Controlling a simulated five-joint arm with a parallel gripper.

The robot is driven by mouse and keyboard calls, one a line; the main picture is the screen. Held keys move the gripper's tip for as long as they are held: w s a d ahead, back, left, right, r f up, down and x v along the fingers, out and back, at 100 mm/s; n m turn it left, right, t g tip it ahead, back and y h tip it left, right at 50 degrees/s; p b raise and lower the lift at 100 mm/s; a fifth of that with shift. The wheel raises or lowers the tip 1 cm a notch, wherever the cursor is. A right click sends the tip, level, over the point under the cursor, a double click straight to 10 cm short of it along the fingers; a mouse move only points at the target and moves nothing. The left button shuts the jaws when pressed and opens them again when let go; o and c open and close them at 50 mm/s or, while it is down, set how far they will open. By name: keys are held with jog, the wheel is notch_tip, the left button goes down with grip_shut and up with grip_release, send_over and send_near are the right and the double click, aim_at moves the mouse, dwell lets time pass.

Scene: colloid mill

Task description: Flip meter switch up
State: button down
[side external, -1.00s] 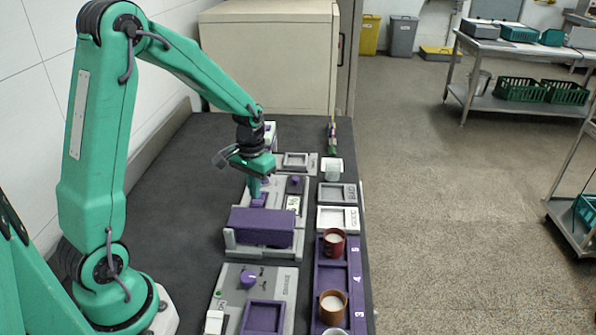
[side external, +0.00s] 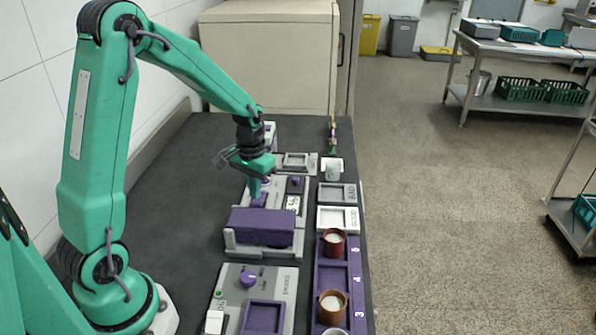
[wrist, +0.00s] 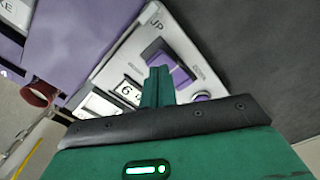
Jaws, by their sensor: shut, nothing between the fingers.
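The meter is a light grey panel (side external: 277,190) with a small display (side external: 292,203) and a dark purple knob (side external: 296,180). In the wrist view its panel (wrist: 140,68) carries a purple switch (wrist: 169,63) in a dark recess, the lettering "UP" at one end and the display (wrist: 129,92). My gripper (side external: 254,193) is down at the switch (side external: 259,201), its fingers shut and empty. In the wrist view the green fingertips (wrist: 158,73) overlap the switch's near side. I cannot tell whether they touch it, and they hide part of it.
A big purple block (side external: 261,226) in a grey cradle stands just in front of the meter. Trays (side external: 337,193) and a purple rack (side external: 331,278) with cups line the right side. Another grey panel (side external: 231,285) lies nearer. The dark bench left of the meter is clear.

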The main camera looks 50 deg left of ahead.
jog(key=shift+f, duration=1.5)
dwell(1.3)
jog(key=shift+r, duration=3.55)
jog(key=shift+r, duration=0.1)
notch_tip(320, 180, up, 11)
jog(key=m+t, duration=0.1)
jog(key=t, duration=0.3)
send_over(256, 204)
jog(key=s+d, duration=0.3)
jog(key=d, duration=0.2)
jog(key=s+d+r+m+t, duration=0.1)
jog(key=s+d, duration=0.5)
jog(key=s, duration=0.6)
jog(key=shift+d+r+m+t, duration=0.15)
jog(key=shift+r+m+t, duration=0.15)
jog(key=shift+r+m, duration=0.35)
